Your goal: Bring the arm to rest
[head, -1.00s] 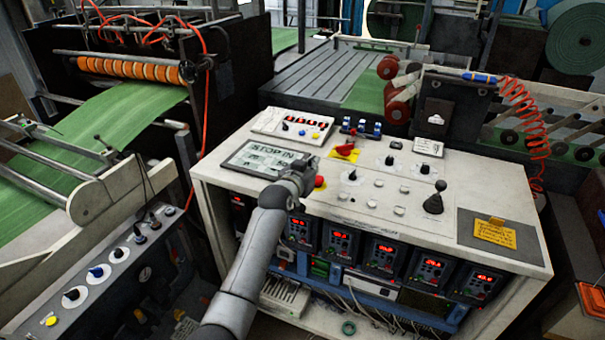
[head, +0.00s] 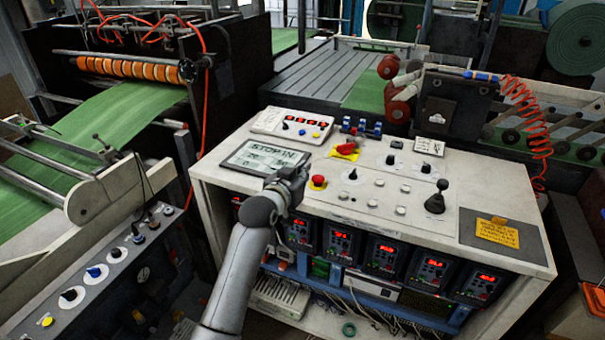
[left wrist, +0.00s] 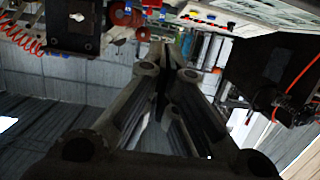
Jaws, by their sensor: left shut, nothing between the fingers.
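My left arm comes up from the bottom of the head view, with my left gripper (head: 300,174) at the front edge of the control console (head: 465,197), by the lower right corner of the display panel (head: 263,156). The gripper looks small and partly turned away there. In the left wrist view its fingers (left wrist: 163,60) meet at the tips with nothing between them. A red mushroom button (head: 318,182) shows just right of the gripper. My right gripper is not in view.
The console top carries a black joystick (head: 436,198), a yellow emergency switch (head: 346,149) and a yellow note (head: 497,232). Red-lit drive units (head: 384,256) fill its front. A second panel with knobs (head: 95,271) stands at left. Green sheet (head: 110,120) runs through the machine behind.

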